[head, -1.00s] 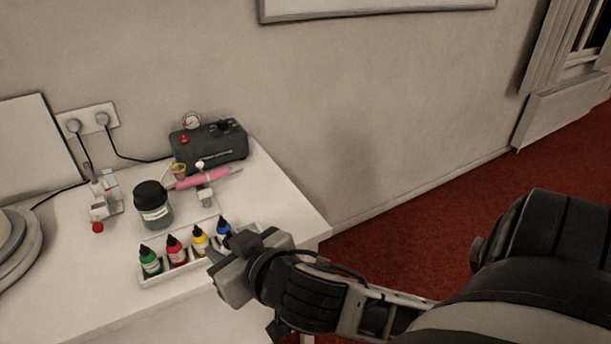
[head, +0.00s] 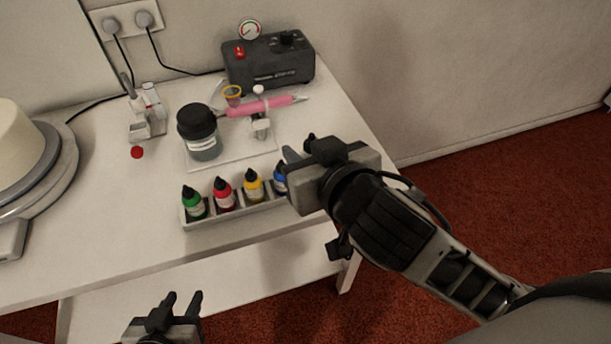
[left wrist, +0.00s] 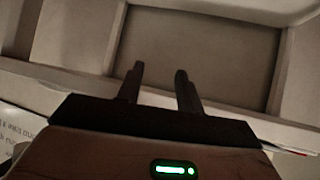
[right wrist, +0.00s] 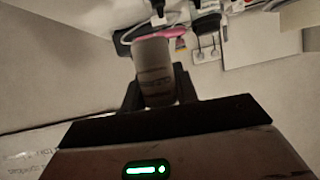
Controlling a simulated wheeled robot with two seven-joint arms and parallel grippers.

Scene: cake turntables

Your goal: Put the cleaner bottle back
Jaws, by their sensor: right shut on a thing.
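My right gripper (head: 296,160) is at the right end of the row of small paint bottles, beside the blue bottle (head: 280,178). In the right wrist view my right gripper (right wrist: 157,92) is shut on a grey cylindrical bottle (right wrist: 153,70) with faint print, seemingly the cleaner bottle. In the head view only a dark tip (head: 309,141) shows behind the gripper; the rest is hidden. Whether it touches the rack (head: 237,214) cannot be told. My left gripper (head: 183,303) is open and empty, low in front of the table; its parted fingers also show in the left wrist view (left wrist: 158,86).
Green (head: 193,203), red (head: 224,195) and yellow (head: 253,186) bottles stand in the rack. Behind are a dark-lidded jar (head: 199,133), a pink airbrush (head: 265,106) and a black compressor (head: 270,62). A turntable (head: 62,165) with a cake is at left. The table's front strip is clear.

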